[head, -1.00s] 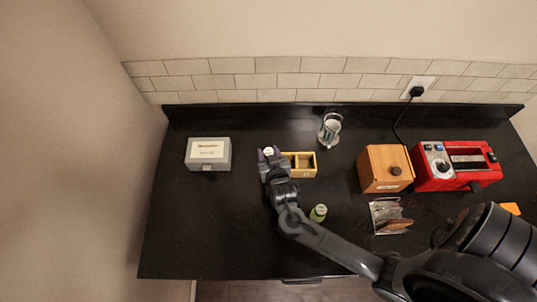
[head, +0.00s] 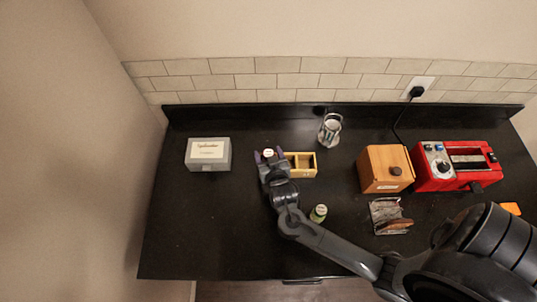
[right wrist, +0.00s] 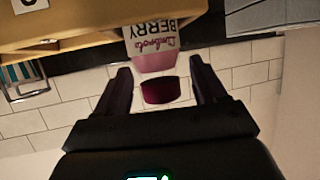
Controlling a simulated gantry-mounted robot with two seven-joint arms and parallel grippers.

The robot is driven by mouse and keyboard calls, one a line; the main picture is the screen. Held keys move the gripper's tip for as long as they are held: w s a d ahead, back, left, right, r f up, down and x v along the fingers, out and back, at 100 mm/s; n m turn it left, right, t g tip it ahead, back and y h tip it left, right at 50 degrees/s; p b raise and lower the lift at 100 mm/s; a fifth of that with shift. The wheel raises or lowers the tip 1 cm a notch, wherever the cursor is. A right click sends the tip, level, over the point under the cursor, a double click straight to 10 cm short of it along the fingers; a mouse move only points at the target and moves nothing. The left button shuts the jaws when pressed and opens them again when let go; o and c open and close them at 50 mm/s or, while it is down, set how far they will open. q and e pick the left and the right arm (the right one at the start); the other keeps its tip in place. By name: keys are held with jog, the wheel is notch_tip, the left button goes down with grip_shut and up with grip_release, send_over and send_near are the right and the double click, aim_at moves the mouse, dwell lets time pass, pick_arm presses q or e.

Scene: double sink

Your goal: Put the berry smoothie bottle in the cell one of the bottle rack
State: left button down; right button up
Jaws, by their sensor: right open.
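The berry smoothie bottle (right wrist: 157,68) has a white label reading BERRY, a pink neck and a dark red cap. My left gripper is not in view.
A wooden box (head: 385,170), red toaster (head: 450,178) and wire rack (head: 388,226) crowd the right. The front left counter is clear.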

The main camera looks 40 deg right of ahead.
jog(key=s+a+r+n+g+y, duration=0.4)
jog(key=s+a+y, duration=0.3)
jog(key=s+a, duration=0.4)
jog(key=s+d+n+g, duration=0.2)
jog(key=s+n+g, duration=0.1)
jog(key=s, duration=0.6)
jog(key=shift+s+d+r+n+g, duration=0.3)
jog(key=shift+d+g, duration=0.1)
jog(key=shift+g, duration=0.3)
jog(key=shift+r, duration=0.15)
notch_tip(320, 180, up, 13)
jog(key=p, duration=1.3)
jog(key=shift+w, duration=0.1)
